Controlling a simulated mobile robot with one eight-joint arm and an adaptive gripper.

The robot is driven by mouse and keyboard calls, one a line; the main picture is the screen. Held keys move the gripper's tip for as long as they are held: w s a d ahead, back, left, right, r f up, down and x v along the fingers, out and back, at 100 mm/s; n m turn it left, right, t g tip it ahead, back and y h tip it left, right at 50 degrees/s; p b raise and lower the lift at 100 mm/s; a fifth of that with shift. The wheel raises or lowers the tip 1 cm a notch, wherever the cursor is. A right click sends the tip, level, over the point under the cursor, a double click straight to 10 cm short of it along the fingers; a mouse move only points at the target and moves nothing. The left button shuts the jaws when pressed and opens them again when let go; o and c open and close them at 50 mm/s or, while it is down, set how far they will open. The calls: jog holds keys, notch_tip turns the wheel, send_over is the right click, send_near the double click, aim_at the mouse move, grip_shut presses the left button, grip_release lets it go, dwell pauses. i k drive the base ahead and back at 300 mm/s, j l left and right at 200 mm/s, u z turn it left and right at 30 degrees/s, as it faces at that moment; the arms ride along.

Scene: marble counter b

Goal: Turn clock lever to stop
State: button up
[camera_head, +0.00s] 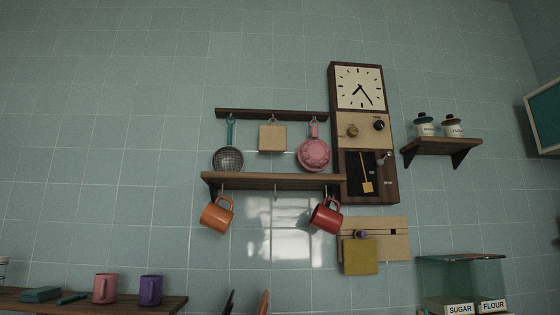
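A tall wooden wall clock (334,130) hangs on the tiled wall, right of centre. Its square white dial (360,87) is at the top. Below the dial, a tan panel holds a brass knob (352,131) and a black knob (379,125). The lower black window shows a yellow pendulum (366,178). A small lever with a grey knob (381,161) sits at the right side of this window, tilted up to the right. Small labels beside it are too small to read. My gripper is not in view.
Left of the clock, a two-tier wooden rack (268,181) holds hanging pans and mugs. A small shelf with two jars (440,146) is to the right. A tan board with a yellow cloth-like square (360,256) hangs below. Mugs stand on a lower-left shelf (180,301).

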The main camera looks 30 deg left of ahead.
aim_at(380, 162)
jog(key=u, duration=0.7)
